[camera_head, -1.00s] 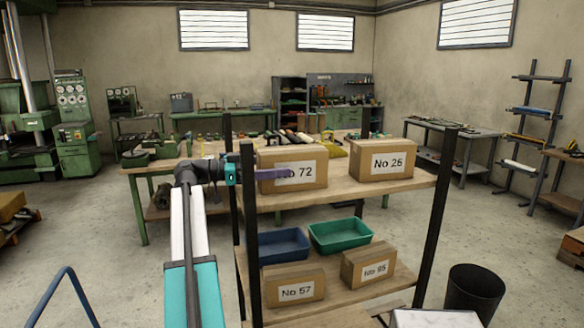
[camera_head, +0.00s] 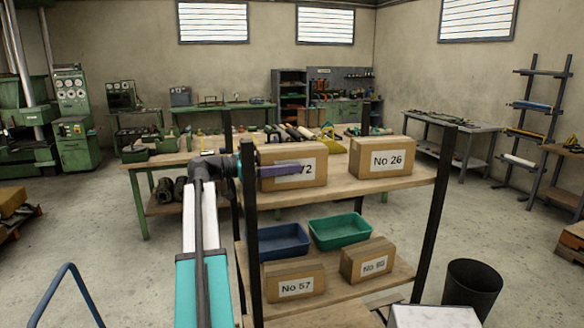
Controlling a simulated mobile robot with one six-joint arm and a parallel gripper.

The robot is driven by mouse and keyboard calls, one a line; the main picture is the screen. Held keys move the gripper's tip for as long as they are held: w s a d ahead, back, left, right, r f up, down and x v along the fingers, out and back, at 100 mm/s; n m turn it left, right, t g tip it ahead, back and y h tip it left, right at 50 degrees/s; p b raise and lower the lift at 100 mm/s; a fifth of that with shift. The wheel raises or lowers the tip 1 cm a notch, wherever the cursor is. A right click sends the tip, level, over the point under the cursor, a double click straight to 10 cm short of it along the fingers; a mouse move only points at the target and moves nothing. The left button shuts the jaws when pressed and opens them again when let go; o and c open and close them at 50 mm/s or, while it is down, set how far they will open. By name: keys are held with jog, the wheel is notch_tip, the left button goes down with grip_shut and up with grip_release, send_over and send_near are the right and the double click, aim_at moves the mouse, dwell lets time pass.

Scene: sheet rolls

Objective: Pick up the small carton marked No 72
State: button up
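The carton marked No 72 (camera_head: 310,157) is a brown box with a white label, upright on the left part of the upper shelf (camera_head: 345,190). My gripper (camera_head: 288,169) reaches in from the left past the rack's front post. A purple finger lies across the front of this carton and hides the left part of its label. Only one finger shows clearly, so I cannot tell how wide the gripper is or whether the finger touches the carton. The carton rests on the shelf.
A carton marked No 26 (camera_head: 388,160) stands to the right on the same shelf. The lower shelf holds a blue tray (camera_head: 284,243), a green tray (camera_head: 340,231), a No 57 carton (camera_head: 294,283) and another small carton (camera_head: 367,262). Dark posts (camera_head: 436,210) frame the rack.

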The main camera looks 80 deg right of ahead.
jog(key=c, duration=1.7)
jog(key=shift+r, duration=0.1)
jog(key=shift+c, duration=0.2)
jog(key=shift+r, duration=0.15)
jog(key=shift+r+b, duration=1.45)
jog(key=shift+r, duration=3.4)
